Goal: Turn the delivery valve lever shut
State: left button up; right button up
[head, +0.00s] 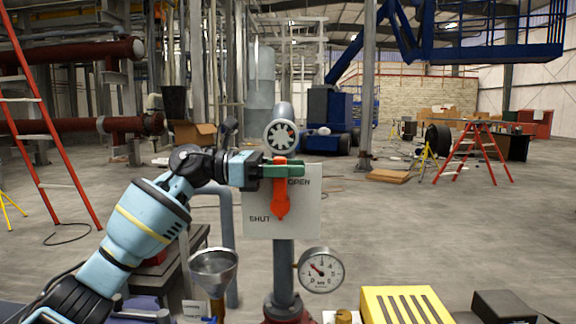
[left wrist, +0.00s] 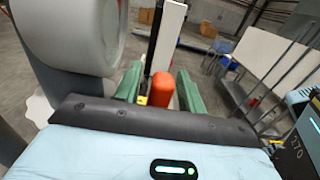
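The orange delivery valve lever (head: 280,204) stands upright in front of a white plate (head: 258,201). Its upper end is beside the word OPEN; the word SHUT is at the plate's lower left. My left gripper (head: 283,170) reaches in from the left, its green fingers at the lever's upper part, hiding some of it. In the left wrist view the lever's rounded orange end (left wrist: 163,86) lies between the parted green fingers (left wrist: 158,88), with a gap showing on both sides. My right gripper is not in view.
A round grey fitting with a spoked face (head: 281,136) sits just above the lever. A pressure gauge (head: 321,270) is at the lower right of the pipe. A funnel (head: 213,270) stands at lower left, and a yellow slotted box (head: 406,305) at lower right.

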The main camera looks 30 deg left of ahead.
pick_arm(q)
jog(key=c, duration=0.8)
grip_shut()
jog(key=shift+f, duration=0.1)
